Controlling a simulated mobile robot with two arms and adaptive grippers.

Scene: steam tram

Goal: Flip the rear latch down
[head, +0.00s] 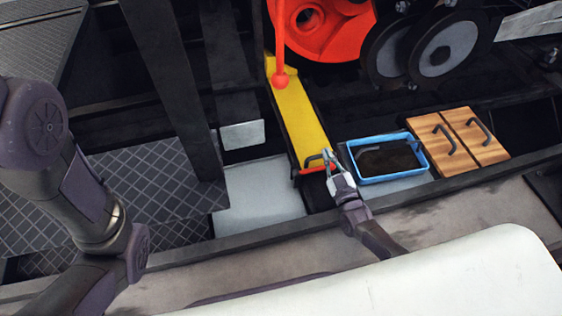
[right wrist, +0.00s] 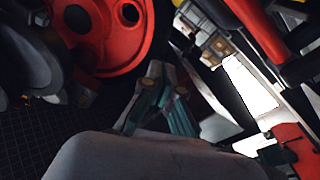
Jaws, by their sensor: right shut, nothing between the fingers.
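No part that I can name for certain as the rear latch shows in either view. A long yellow box (head: 301,118) in the head view has a red near end with a small dark loop handle (head: 313,160). My right gripper (head: 328,156) is shut and empty at that near end, close beside the loop; I cannot tell whether they touch. In the right wrist view its teal fingers (right wrist: 158,80) come together, with a red wheel (right wrist: 108,32) behind them. My left arm shows at the left of the head view; its gripper is out of the picture.
A red lever with a ball knob (head: 281,81) hangs over the yellow box. A blue tray (head: 418,140) of dark material lies right of my right gripper, then wooden panels (head: 440,135) with black handles. A dark post (head: 178,90) stands left. A pale plate (head: 258,198) is clear.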

